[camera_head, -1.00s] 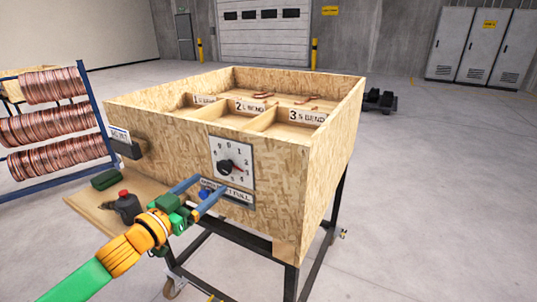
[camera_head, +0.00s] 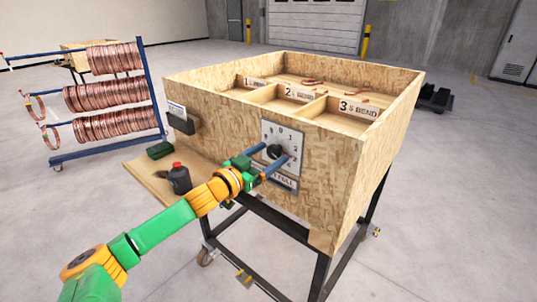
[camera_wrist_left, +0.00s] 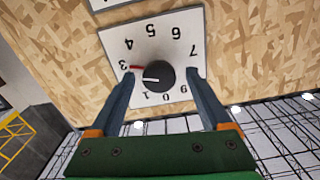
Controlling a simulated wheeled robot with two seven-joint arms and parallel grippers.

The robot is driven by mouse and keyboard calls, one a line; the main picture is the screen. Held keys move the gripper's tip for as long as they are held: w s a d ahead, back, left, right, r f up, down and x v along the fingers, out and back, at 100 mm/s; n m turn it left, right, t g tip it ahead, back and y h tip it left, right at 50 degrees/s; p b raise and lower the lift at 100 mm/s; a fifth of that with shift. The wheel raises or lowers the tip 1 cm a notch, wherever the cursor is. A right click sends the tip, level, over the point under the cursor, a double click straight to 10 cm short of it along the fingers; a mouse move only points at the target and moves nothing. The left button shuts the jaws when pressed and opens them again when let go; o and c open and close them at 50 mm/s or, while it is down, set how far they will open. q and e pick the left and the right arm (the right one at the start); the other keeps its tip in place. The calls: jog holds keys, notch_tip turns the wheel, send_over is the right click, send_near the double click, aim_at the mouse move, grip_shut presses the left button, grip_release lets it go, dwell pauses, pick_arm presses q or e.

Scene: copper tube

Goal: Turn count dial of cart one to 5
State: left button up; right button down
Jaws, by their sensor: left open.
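The count dial is a white plate (camera_head: 268,132) with numbers on the front of the wooden cart (camera_head: 330,170). Its black round knob (camera_head: 275,151) also shows in the left wrist view (camera_wrist_left: 160,79). There a white line on the knob points left, just below the 3, and a red mark lies beside the 3. My left gripper (camera_head: 271,155) is open, its blue fingers reaching to either side of the knob. In the left wrist view the fingers (camera_wrist_left: 163,74) flank the knob with small visible gaps; the left finger hides part of the number ring. My right gripper is not in view.
A label plate (camera_head: 284,182) is below the dial, partly behind my gripper. A rack of copper coils (camera_head: 105,95) stands at the left.

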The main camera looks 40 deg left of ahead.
pick_arm(q)
jog(key=shift+w, duration=0.1)
grip_shut()
jog(key=shift+m, duration=0.3)
jog(key=m, duration=0.2)
jog(key=shift+m+p, duration=0.4)
jog(key=m, duration=0.3)
jog(key=shift+m, duration=0.3)
jog(key=m, duration=0.3)
jog(key=shift+p, duration=0.35)
jog(key=shift+m, duration=1.9)
jog(key=shift+f+m, duration=0.1)
jog(key=shift+m, duration=0.2)
